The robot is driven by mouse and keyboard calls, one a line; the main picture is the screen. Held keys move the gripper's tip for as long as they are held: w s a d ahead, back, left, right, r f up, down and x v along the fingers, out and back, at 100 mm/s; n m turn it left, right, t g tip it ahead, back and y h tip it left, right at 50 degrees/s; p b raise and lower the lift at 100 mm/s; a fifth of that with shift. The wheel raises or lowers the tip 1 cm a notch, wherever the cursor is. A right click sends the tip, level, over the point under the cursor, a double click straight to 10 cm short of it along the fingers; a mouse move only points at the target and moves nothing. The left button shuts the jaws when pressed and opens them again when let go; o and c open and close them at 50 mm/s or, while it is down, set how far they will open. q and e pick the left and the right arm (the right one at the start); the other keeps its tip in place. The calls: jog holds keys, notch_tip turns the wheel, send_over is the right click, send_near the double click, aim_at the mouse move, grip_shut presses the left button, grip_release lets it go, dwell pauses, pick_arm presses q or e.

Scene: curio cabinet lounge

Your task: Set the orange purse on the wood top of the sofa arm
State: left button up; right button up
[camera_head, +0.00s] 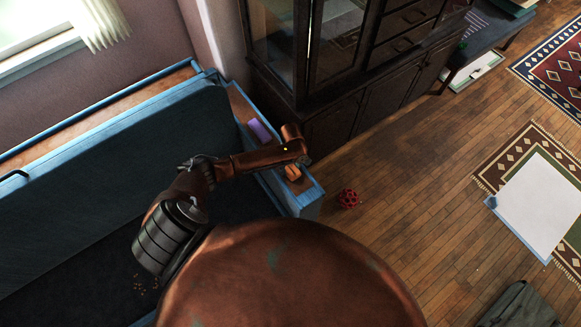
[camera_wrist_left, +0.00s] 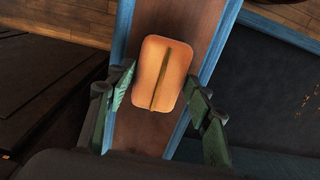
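The orange purse (camera_head: 292,173) lies on the wood top (camera_head: 307,188) of the sofa arm, near its front end. In the left wrist view the purse (camera_wrist_left: 165,62) is a rounded orange block with a darker strip down its middle, resting on the brown wood (camera_wrist_left: 143,130) between blue edges. My right gripper is not in view.
A purple item (camera_head: 259,130) lies farther back on the same sofa arm. The dark cabinet (camera_head: 335,125) stands close beside the arm. A red openwork object (camera_head: 348,198) is on the floor near the arm's front. The dark blue sofa (camera_head: 100,165) fills the left.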

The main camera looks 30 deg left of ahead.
aim_at(290, 169)
pick_arm(q)
jog(key=shift+o, duration=1.4)
jog(key=shift+r, duration=0.25)
notch_tip(290, 169, up, 12)
jog(key=p, duration=0.3)
jog(key=shift+s+f, duration=0.1)
